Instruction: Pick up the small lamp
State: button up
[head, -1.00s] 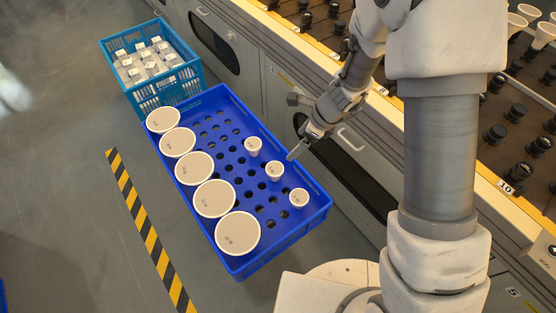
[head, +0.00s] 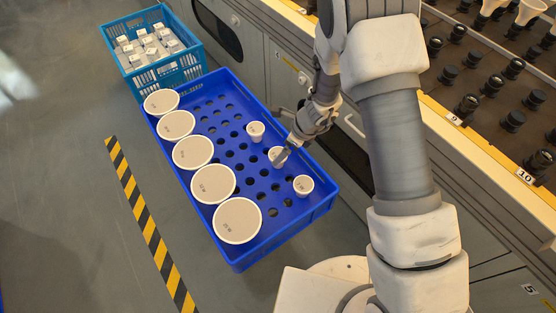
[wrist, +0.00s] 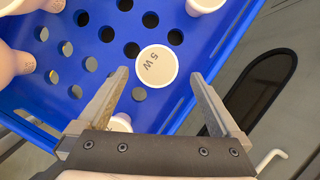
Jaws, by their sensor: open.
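Three small white lamps stand in a row in the blue crate (head: 329,200): one at the back (head: 256,129), a middle one (head: 275,153) and one nearest me (head: 303,185). My gripper (head: 284,152) is at the middle lamp and partly covers it in the head view. Another small lamp (wrist: 206,4) shows at the top edge, and one (wrist: 120,122) is mostly hidden behind my gripper.
Several large round white lamps (head: 238,220) line the crate's left side. Empty holes lie between the rows. A teal crate (head: 189,75) with boxed items stands behind. A bench with black sockets (head: 512,121) is at the right. Striped floor tape (head: 150,232) runs left.

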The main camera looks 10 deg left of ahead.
aim_at(274, 152)
jog(key=b+x, duration=0.1)
jog(key=x, duration=0.1)
jog(key=b+x, duration=0.1)
jog(key=x, duration=0.2)
jog(key=shift+s, duration=0.2)
jog(key=shift+r, duration=0.1)
jog(key=c, duration=1.3)
